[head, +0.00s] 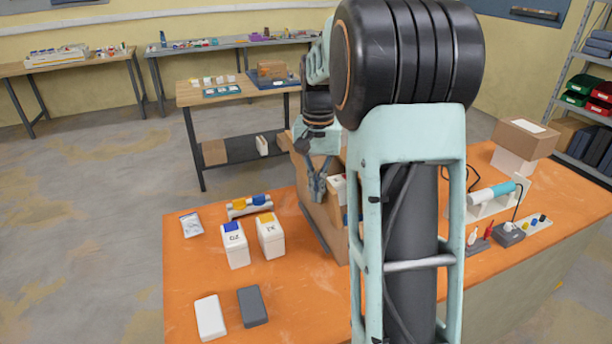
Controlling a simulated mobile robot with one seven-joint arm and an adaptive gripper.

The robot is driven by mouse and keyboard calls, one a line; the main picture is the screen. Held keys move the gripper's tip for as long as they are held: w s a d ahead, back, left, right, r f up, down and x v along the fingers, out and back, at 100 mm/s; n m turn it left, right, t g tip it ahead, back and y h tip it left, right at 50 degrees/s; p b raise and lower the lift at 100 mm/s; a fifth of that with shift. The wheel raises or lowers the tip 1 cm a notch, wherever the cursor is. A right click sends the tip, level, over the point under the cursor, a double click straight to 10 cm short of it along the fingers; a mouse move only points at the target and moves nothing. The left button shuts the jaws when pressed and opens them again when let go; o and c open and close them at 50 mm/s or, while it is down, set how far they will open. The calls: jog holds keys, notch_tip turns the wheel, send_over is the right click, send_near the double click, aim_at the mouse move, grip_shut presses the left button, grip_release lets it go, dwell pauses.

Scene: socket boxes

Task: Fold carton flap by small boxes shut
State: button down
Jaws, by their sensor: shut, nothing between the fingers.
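An open brown carton (322,222) stands on the orange table, partly hidden behind my arm. A white item (338,187) shows inside it. One carton flap (308,212) hangs on its left side, toward the small boxes. The small boxes are a white one with a blue top (235,247) and a white one with a yellow top (271,238), both upright left of the carton. My gripper (318,196) points down at the carton's upper left edge, shut and empty. I cannot tell whether it touches the carton.
A white block (210,317) and a dark grey block (252,306) lie at the front left. A packet (191,224) and a holder with coloured parts (249,205) lie behind the small boxes.

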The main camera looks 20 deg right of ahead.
jog(key=d+p, duration=0.2)
jog(key=d, duration=0.6)
jog(key=shift+d+r, duration=0.2)
jog(key=shift+r, duration=0.1)
notch_tip(320, 180, up, 9)
jog(key=p, duration=0.5)
dwell(0.6)
